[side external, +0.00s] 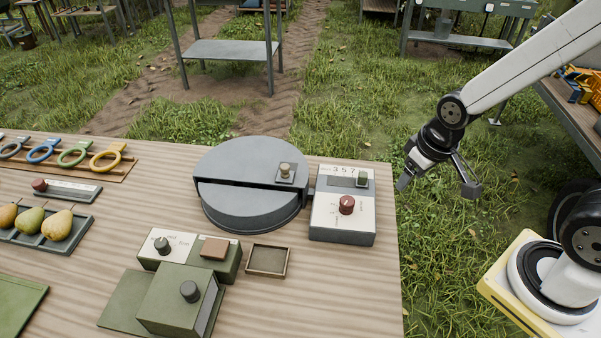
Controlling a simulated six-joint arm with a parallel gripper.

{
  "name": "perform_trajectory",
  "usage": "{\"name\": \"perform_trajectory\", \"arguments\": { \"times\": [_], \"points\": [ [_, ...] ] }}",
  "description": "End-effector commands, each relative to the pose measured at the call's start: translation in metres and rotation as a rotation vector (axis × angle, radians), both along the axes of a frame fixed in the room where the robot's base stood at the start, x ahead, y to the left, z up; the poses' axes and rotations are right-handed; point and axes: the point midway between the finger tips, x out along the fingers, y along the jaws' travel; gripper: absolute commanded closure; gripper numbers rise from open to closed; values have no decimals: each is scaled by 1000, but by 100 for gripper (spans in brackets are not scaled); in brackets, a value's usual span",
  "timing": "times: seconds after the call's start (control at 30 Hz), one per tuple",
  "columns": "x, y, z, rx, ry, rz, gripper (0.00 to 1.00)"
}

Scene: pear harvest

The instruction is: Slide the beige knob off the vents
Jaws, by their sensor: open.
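Right of the drum stands a grey-white box (342,205) with a red dial and a dark green knob. Green boxes (180,300) and a small empty tray (267,260) sit in front. Pears (57,225) and coloured rings (75,153) lie left. Bare wood (330,290) shows at the front right.

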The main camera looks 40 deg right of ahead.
Motion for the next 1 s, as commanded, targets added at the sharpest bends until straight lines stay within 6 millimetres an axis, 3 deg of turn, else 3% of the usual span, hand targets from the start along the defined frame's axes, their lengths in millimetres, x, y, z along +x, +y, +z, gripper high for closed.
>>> {"name": "perform_trajectory", "arguments": {
  "times": [0.17,0.37,1.0],
  "points": [
    [3,0,1,-3,1,12,28],
    [24,4,3,-19,14,96,28],
    [168,42,0,-123,106,762,28]
  ]
}}
